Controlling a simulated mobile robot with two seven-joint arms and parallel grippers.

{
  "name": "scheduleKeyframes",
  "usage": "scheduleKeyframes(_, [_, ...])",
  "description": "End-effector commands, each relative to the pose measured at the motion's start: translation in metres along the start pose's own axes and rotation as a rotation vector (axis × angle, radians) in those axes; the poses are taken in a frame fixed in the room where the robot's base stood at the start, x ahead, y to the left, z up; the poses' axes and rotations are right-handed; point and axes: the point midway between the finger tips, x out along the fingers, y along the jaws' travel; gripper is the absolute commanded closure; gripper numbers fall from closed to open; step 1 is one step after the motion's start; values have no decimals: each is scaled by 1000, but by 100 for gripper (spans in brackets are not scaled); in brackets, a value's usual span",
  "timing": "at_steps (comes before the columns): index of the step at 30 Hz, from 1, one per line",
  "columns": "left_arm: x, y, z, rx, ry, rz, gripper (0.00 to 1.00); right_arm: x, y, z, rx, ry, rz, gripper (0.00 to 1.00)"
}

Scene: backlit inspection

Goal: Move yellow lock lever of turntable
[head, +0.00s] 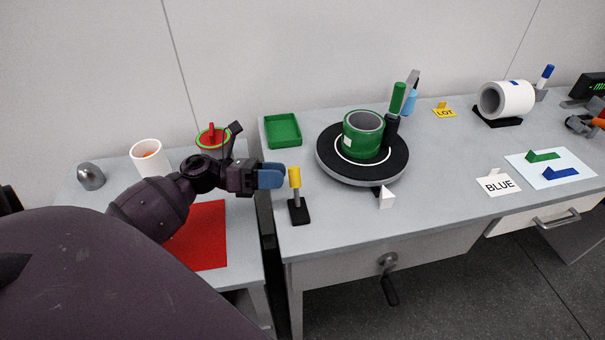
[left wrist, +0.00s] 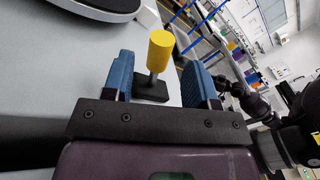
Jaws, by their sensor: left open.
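The yellow lock lever (head: 295,177) has a yellow knob on a grey stem. It stands upright on a black base (head: 299,212) near the left edge of the right-hand table. The turntable (head: 329,158), a black disc with a white ring, is behind it to the right and carries a green cylinder (head: 358,140). My left gripper (head: 272,176) is just left of the knob, with blue fingers. In the left wrist view the gripper (left wrist: 162,80) is open, and the yellow knob (left wrist: 160,50) shows between and beyond the fingertips.
A green tray (head: 283,146) lies behind the lever. A white wedge (head: 386,198) stands at the turntable's front. A gap separates the tables.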

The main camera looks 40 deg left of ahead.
Motion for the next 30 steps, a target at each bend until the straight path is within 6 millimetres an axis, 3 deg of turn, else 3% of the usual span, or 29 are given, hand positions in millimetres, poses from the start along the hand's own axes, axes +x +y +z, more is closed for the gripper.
scheduleKeyframes(6, [36, -1, 1, 0, -2, -2, 47, 0, -1, 0, 5, 0, 0, 58])
scheduleKeyframes(12, [56, 0, 0, -1, -1, -1, 47, -1, -3, 3, 12, -6, 1, 58])
scheduleKeyframes(24, [62, 0, 0, -2, 0, 1, 47, -3, -4, 6, 15, -12, 1, 58])
scheduleKeyframes(30, [62, 0, 0, -2, 0, 1, 76, -2, -3, 4, 10, -10, 0, 58])
